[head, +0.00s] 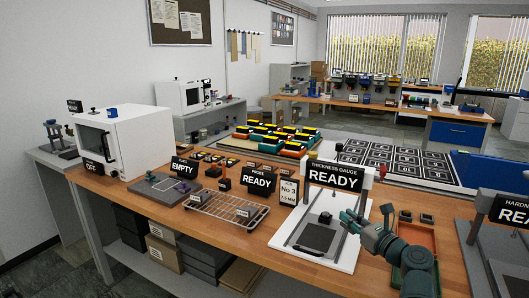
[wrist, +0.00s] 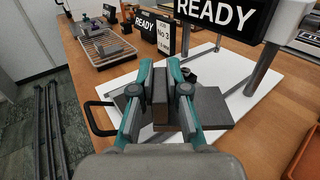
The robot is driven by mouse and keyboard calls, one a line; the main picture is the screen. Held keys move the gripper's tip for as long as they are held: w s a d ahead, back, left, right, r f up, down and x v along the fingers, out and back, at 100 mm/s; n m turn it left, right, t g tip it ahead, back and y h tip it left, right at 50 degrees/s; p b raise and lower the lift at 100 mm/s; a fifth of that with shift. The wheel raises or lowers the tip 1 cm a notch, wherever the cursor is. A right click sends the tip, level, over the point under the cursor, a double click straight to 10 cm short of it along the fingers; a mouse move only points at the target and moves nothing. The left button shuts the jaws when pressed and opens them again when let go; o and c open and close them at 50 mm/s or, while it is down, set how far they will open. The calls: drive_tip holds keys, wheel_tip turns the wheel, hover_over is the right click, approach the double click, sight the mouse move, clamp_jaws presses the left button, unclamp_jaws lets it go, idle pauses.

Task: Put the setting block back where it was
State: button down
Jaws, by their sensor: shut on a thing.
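My gripper (wrist: 161,72) is shut on a dark grey-brown block (wrist: 160,103), held upright between the teal fingers in the wrist view. I take this block for the setting block; no label shows on it. In the head view my gripper (head: 365,219) is at the right side of the thickness gauge, and the held block is hard to make out there. The gauge has a white base (head: 285,238), upright posts and a READY sign (head: 335,178). A dark plate (head: 317,238) with a black handle lies on its base; the plate also shows behind the fingers in the wrist view (wrist: 215,108).
A job card (head: 289,192) reading No 3, 7.5 MM stands left of the gauge. A wire rack (head: 227,210) and small blocks stand further left. An orange-rimmed tray (head: 432,240) is right of the gauge, with the hardness station (head: 505,210) beyond it.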

drive_tip(key=w+d+m+t+h+p, duration=0.2)
drive_tip(key=w+d+m+h, duration=0.4)
drive_tip(key=h, duration=0.3)
drive_tip(key=w+a+r+y+p, duration=0.1)
drive_tip(key=w+a+p, duration=0.2)
drive_tip(key=a, duration=1.1)
drive_tip(key=shift+w+r+n+p, duration=0.15)
drive_tip(key=shift+n+p, duration=0.15)
drive_tip(key=shift+n, duration=0.1)
